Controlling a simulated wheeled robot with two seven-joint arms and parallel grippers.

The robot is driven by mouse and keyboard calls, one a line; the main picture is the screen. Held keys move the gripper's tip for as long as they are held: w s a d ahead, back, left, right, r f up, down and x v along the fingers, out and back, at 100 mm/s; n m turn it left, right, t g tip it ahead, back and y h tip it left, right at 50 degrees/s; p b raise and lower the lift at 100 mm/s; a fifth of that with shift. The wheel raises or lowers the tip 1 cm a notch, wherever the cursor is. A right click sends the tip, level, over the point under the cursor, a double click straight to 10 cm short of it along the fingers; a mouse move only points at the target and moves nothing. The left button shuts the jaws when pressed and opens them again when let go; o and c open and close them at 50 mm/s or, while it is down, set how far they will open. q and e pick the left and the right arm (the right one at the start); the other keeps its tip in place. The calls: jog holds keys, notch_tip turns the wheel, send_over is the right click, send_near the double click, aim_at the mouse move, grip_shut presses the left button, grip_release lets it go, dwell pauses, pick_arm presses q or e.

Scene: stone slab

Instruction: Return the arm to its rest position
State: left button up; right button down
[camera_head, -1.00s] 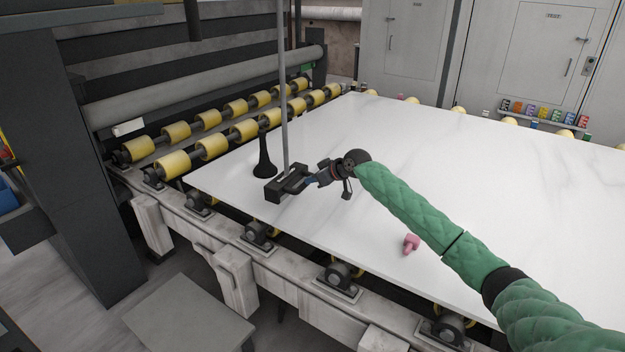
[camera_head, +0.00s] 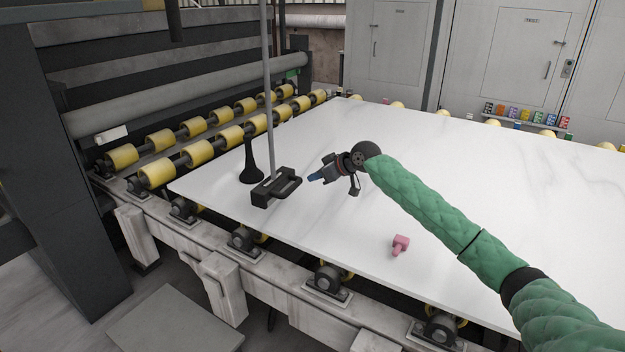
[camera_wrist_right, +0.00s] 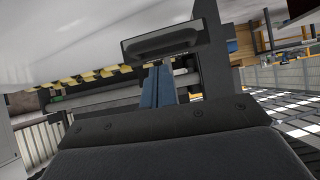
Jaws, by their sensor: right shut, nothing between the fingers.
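My right arm in a green quilted sleeve (camera_head: 430,210) reaches in from the lower right over the white stone slab (camera_head: 330,150). My right gripper (camera_head: 313,177) is shut and empty, its blue fingers pointing left. A dark bracket-like handle (camera_head: 277,189) with a tall thin grey pole (camera_head: 268,90) stands on the slab just left of the fingertips, with a visible gap. In the right wrist view, the blue fingers (camera_wrist_right: 158,86) are together and the dark handle (camera_wrist_right: 160,44) lies beyond them. My left gripper is not in view.
A black flared stand (camera_head: 250,165) is beside the pole. A small pink object (camera_head: 400,244) lies on the slab below my forearm. Yellow rollers (camera_head: 160,172) line the slab's left edge. Grey cabinets (camera_head: 520,60) stand behind. The slab's right half is largely clear.

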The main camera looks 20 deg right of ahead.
dwell(0.4)
jog(key=s+a+r+h, duration=0.1)
jog(key=s+a+h, duration=0.25)
jog(key=s, duration=0.25)
jog(key=s+a+r+h, duration=0.1)
jog(key=s+a+h, duration=0.1)
jog(key=s+h, duration=0.3)
jog(key=s+a+f+m+g+y, duration=0.1)
jog(key=s+a+f, duration=0.3)
jog(key=s+f, duration=0.6)
jog(key=s+a+f+m+g, duration=0.2)
jog(key=s+f, duration=0.9)
jog(key=s, duration=1.2)
jog(key=s+a+f+m+g+y, duration=0.1)
jog(key=s+a+f+g, duration=0.3)
jog(key=s+f, duration=0.7)
jog(key=s+a+m, duration=0.1)
jog(key=s+a, duration=0.1)
jog(key=s, duration=0.4)
jog(key=shift+s+m+y, duration=0.15)
jog(key=shift+m+y, duration=0.15)
jog(key=shift+y, duration=0.05)
